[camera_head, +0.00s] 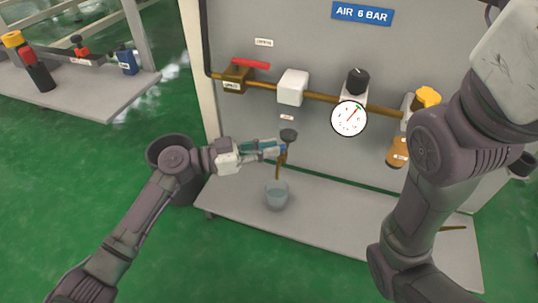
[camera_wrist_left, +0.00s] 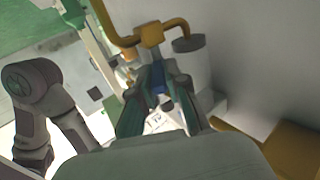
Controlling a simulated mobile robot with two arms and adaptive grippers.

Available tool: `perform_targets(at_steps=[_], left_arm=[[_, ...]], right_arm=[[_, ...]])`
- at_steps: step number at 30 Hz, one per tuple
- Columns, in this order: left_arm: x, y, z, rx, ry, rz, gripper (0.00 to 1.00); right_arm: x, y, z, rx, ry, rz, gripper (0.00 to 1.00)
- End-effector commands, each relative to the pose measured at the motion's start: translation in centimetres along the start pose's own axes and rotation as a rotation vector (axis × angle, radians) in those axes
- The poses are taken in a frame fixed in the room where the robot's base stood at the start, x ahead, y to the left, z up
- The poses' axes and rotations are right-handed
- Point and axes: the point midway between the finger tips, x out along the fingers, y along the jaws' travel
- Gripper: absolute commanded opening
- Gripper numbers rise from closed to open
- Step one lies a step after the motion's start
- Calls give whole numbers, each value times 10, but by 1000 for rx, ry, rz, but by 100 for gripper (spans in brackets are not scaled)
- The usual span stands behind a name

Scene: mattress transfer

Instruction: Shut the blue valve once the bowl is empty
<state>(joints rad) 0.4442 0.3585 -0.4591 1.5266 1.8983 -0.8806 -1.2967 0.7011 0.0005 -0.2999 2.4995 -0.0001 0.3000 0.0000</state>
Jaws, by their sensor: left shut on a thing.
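My left gripper (camera_head: 283,148) is shut on a small blue valve part at the drain fitting in front of the grey panel. The left wrist view shows the blue valve (camera_wrist_left: 158,82) between the fingers, below a brass pipe; the fingers hide most of it. A dark round part (camera_head: 288,134) sits just above the gripper. A brass spout (camera_head: 278,171) points down toward a clear cup (camera_head: 276,196) on the bench, which seems to hold some liquid. An amber bowl (camera_head: 397,152) hangs farther right under a yellow knob (camera_head: 428,96); its contents are unclear. My right gripper is out of view.
The brass pipe carries a red-handled valve (camera_head: 250,65), a white box (camera_head: 292,88) and a pressure gauge (camera_head: 349,118). A dark bin (camera_head: 170,150) stands left of the grey bench (camera_head: 235,200). Another bench (camera_head: 90,100) is at back left. My right arm fills the right side.

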Motion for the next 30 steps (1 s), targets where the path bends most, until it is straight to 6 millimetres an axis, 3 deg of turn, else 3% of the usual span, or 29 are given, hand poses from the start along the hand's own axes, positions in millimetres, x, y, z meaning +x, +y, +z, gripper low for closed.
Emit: perform_targets(at_steps=[15, 30], left_arm=[[5, -18, -2, 2, 2, 428, 0], [7, -25, 0, 3, -2, 593, 0]], right_arm=[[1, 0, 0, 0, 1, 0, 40], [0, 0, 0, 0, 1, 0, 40]])
